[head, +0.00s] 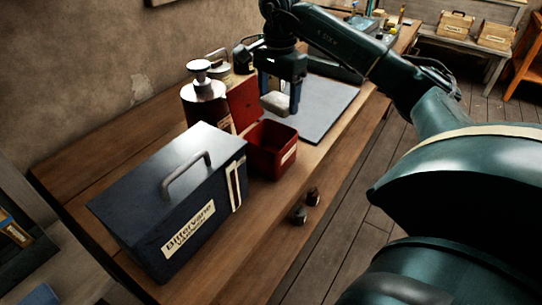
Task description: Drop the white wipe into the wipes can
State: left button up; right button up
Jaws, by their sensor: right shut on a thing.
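My right gripper (279,100) reaches in from the right and points down over the back of the workbench. It is shut on the white wipe (274,104), a small pale pad between its fingers. An open red square container with a pale label (284,160), which looks like the wipes can, stands on the bench just below and in front of the wipe. The wipe appears above and behind its rim. The inside of the can is dark and I cannot see its bottom. My left gripper is not in view.
A dark blue handled toolbox (170,200) stands left of the can. A dark pump-top canister (206,104) and a red box (243,103) stand behind it. A grey mat (322,110) lies to the right. Small dark knobs (299,214) sit near the bench's front edge.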

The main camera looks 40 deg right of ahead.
notch_tip(320, 180, down, 3)
jog(key=shift+b, duration=1)
jog(key=o, duration=1)
jog(key=shift+c, duration=0.2)
pick_arm(q)
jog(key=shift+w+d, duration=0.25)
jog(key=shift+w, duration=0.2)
jog(key=p, duration=0.2)
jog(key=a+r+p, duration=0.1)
jog(key=p, duration=0.1)
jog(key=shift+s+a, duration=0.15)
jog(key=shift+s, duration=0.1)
pick_arm(e)
notch_tip(320, 180, up, 13)
jog(key=shift+r, duration=0.15)
